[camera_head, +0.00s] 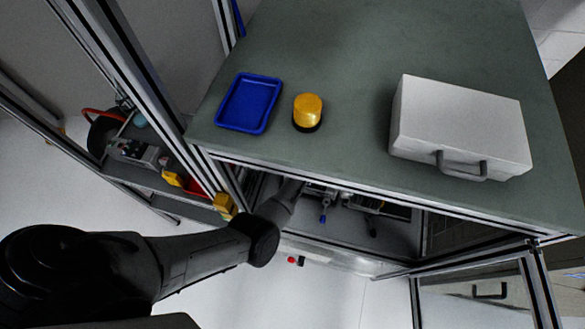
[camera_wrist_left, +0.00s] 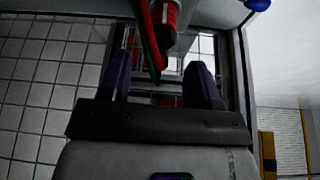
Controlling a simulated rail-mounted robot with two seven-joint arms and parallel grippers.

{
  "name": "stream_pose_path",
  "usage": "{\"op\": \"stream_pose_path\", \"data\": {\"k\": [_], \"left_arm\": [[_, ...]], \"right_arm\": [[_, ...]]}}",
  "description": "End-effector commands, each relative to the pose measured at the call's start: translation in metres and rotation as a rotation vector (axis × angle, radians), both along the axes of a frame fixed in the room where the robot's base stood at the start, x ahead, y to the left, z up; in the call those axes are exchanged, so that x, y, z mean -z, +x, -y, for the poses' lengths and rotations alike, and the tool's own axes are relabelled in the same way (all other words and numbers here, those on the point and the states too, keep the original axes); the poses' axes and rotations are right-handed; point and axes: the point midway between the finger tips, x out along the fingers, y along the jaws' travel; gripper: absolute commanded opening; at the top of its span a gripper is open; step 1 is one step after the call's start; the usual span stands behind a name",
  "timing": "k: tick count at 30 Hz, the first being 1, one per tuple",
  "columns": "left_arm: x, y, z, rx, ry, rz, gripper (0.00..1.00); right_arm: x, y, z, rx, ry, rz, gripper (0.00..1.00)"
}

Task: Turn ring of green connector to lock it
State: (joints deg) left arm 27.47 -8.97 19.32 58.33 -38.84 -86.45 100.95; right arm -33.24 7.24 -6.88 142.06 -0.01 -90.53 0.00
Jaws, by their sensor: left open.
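In the left wrist view my left gripper (camera_wrist_left: 160,62) is open, with its two dark fingers apart. A slim green part (camera_wrist_left: 148,42) hangs down from the top of that view, between the fingers and nearer the left one. A red part (camera_wrist_left: 165,16) with pale marks is beside it. I cannot tell whether the green part is the connector or a cable, and no ring can be made out. No finger visibly grips either part. In the head view my left arm reaches under the tabletop, and its gripper is hidden there. My right gripper is not in view.
The green-grey tabletop (camera_head: 350,60) holds a blue tray (camera_head: 248,103), a yellow beacon (camera_head: 307,110) and a white case (camera_head: 460,125). Below its front edge, a blue-tipped lever (camera_head: 323,216) shows in the open bay. A side shelf (camera_head: 140,180) with parts stands at left.

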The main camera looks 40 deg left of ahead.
Motion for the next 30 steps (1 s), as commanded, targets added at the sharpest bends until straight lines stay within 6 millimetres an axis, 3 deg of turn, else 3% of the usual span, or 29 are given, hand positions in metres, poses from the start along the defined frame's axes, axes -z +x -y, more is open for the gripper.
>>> {"op": "stream_pose_path", "data": {"k": [3, 12, 19, 30], "left_arm": [[-0.025, 0.004, 0.010, 0.001, 0.000, 0.003, 0.57], [-0.066, 0.009, 0.026, 0.000, -0.001, 0.000, 0.57], [-0.080, 0.011, 0.031, 0.001, 0.000, -0.002, 0.57], [-0.081, 0.011, 0.032, 0.001, 0.001, -0.001, 0.57]], "right_arm": [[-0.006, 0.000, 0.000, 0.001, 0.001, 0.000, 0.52], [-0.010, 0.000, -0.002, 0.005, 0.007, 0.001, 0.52], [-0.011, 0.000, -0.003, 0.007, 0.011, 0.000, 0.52], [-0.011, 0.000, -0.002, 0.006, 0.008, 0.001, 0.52]]}}
